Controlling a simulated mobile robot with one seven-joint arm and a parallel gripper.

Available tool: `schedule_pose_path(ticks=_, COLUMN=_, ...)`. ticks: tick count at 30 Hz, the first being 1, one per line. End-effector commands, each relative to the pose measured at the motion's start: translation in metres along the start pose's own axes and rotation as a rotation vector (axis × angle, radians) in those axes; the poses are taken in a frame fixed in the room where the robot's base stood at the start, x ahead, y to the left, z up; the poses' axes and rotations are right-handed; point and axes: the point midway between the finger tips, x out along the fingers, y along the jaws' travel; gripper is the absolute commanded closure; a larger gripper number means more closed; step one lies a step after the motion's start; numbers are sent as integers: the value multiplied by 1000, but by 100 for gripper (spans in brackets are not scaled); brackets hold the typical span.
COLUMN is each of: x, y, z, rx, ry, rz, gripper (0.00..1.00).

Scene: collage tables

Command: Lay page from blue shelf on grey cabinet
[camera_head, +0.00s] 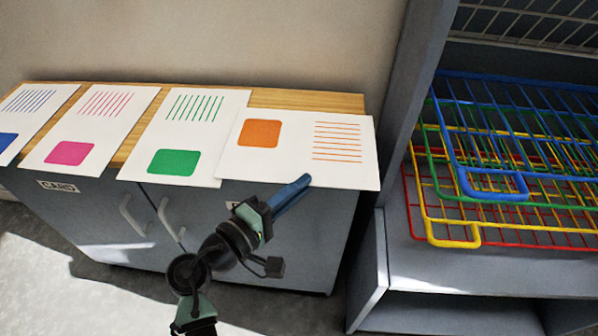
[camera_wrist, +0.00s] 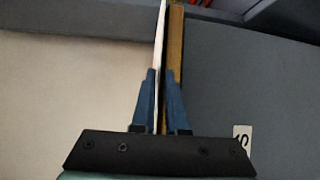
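The page with the orange square and lines (camera_head: 300,165) lies over the right end of the grey cabinet's (camera_head: 275,225) wooden top, its near edge reaching past the cabinet's front. My gripper (camera_head: 305,180) is at that near edge. In the wrist view its blue fingers (camera_wrist: 161,72) are close together on either side of the page (camera_wrist: 160,40), seen edge-on as a thin white strip. The wooden top's edge (camera_wrist: 176,40) runs close beside the page. The blue wire shelf (camera_head: 510,188) at the right holds no visible page.
Pages with a green (camera_head: 180,110), a pink (camera_head: 85,125) and a blue square (camera_head: 8,140) cover the rest of the cabinet top. Green, yellow (camera_head: 455,243) and red wire shelves sit below the blue one. The rack's grey side panel (camera_head: 412,85) stands right of the cabinet.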

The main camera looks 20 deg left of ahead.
Motion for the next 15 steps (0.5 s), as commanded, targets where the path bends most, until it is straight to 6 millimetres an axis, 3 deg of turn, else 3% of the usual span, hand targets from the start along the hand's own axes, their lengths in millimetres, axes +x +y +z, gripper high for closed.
schedule_pose_path(ticks=1, x=-9, y=-11, z=6, rx=-17, ry=1, rz=-21, gripper=46)
schedule_pose_path(ticks=2, x=-13, y=-11, z=8, rx=-17, ry=2, rz=-20, gripper=25)
schedule_pose_path(ticks=3, x=-17, y=-11, z=12, rx=-17, ry=2, rz=-19, gripper=10)
schedule_pose_path(ticks=15, x=-53, y=-10, z=38, rx=-9, ry=3, rz=-9, gripper=10)
